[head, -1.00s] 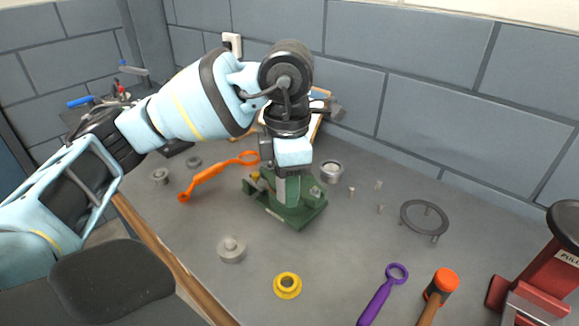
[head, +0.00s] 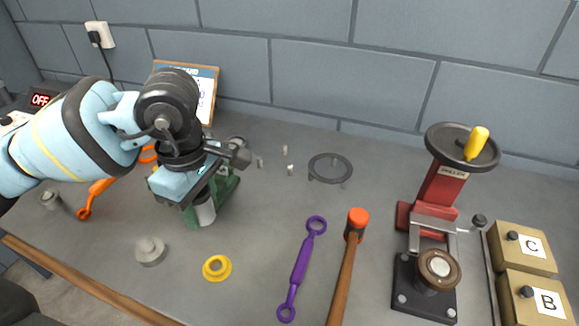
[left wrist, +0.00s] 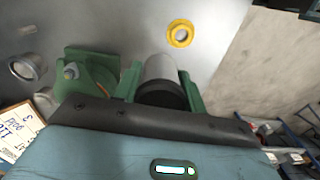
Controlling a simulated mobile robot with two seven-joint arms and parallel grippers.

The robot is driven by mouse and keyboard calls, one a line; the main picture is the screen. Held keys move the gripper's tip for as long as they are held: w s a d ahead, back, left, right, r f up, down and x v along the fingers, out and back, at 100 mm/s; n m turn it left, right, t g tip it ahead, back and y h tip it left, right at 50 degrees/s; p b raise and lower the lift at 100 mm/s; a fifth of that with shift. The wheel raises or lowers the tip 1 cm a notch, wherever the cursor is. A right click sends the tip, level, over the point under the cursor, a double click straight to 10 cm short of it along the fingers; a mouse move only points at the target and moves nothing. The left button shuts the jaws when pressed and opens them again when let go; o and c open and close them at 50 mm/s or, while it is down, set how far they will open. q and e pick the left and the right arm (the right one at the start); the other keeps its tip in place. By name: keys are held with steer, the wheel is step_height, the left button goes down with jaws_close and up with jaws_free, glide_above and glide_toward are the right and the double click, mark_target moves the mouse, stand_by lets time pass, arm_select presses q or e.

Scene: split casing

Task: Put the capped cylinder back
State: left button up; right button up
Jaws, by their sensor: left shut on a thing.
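My left gripper (head: 202,192) is shut on the capped cylinder (head: 205,209), which hangs upright below it with its pale grey body downward. In the left wrist view the cylinder (left wrist: 160,68) sits between the two green fingers, its black cap towards my palm. The green fixture (head: 226,187) is just behind the cylinder and partly hidden by my gripper. In the left wrist view the fixture (left wrist: 80,62) lies left of the cylinder, apart from it. I cannot tell the cylinder's height above the table. My right gripper is not in view.
A yellow flanged ring (head: 217,268) and a grey knobbed disc (head: 150,251) lie in front. A dark ring (head: 330,160) and small pins are behind.

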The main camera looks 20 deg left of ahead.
arm_select(q)
steer(key=s+f+m, duration=0.1)
steer(key=f+m, duration=0.1)
steer(key=m, duration=0.2)
steer(key=s+d+f+m, duration=0.1)
steer(key=m, duration=0.3)
steer(key=s+d+f+m, duration=0.1)
steer(key=f+m, duration=0.1)
steer(key=m, duration=0.2)
steer(key=shift+f, duration=0.3)
steer(key=m, duration=0.1)
steer(key=f+m, duration=0.1)
steer(key=m, duration=0.1)
steer(key=s+m, duration=0.1)
steer(key=shift+s+d+f+m, duration=0.1)
steer(key=shift+d+f+m, duration=0.25)
steer(key=shift+m, duration=0.05)
steer(key=shift+a, duration=0.2)
